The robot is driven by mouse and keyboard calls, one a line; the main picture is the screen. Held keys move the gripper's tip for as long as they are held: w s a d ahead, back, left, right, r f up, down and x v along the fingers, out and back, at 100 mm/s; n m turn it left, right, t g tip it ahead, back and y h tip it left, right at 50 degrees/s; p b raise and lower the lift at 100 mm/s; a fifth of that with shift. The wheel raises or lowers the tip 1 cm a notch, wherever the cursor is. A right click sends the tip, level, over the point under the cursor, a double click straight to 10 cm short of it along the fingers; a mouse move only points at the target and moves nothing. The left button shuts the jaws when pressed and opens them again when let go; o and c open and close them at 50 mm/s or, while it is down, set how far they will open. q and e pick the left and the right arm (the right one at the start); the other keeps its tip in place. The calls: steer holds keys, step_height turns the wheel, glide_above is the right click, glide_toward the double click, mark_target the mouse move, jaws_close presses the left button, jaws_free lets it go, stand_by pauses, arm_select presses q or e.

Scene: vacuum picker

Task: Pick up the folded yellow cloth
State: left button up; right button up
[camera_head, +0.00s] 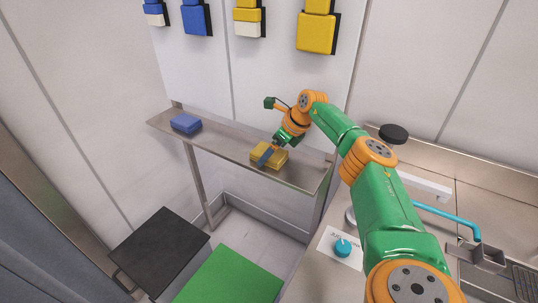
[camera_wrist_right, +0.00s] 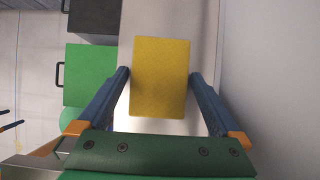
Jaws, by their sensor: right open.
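The folded yellow cloth (camera_head: 274,153) lies on the narrow wall shelf (camera_head: 229,149), toward its right end. In the right wrist view the cloth (camera_wrist_right: 160,76) shows as a flat yellow rectangle. My right gripper (camera_head: 267,156) is over the cloth in the head view. In the wrist view its two blue fingers (camera_wrist_right: 158,80) are open, one on each side of the cloth's near part, with a small gap on each side. Whether the fingertips reach down to the shelf is hard to tell.
A folded blue cloth (camera_head: 186,123) lies at the shelf's left end. Blue, yellow and white blocks (camera_head: 317,33) hang on the wall above.

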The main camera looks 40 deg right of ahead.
mark_target(265, 149)
steer(key=c, duration=1.1)
steer(key=shift+c, duration=0.2)
steer(key=shift+r, duration=0.15)
step_height(265, 149, up, 3)
steer(key=shift+w+f+b, duration=0.1)
steer(key=shift+f+b, duration=0.05)
steer(key=shift+b, duration=0.4)
steer(key=s+r, duration=0.1)
steer(key=r, duration=0.1)
steer(key=s+r+b, duration=0.1)
steer(key=s+r, duration=0.1)
steer(key=s+r+b, duration=0.1)
steer(key=r, duration=0.1)
steer(key=shift+s+a, duration=0.3)
steer(key=shift+a, duration=0.05)
steer(key=s+a+r+b, duration=0.1)
steer(key=s+r, duration=0.3)
steer(key=s, duration=0.5)
steer(key=shift+s+a+r+b, duration=0.15)
steer(key=shift+s+r+b, duration=0.15)
steer(key=shift+b, duration=0.3)
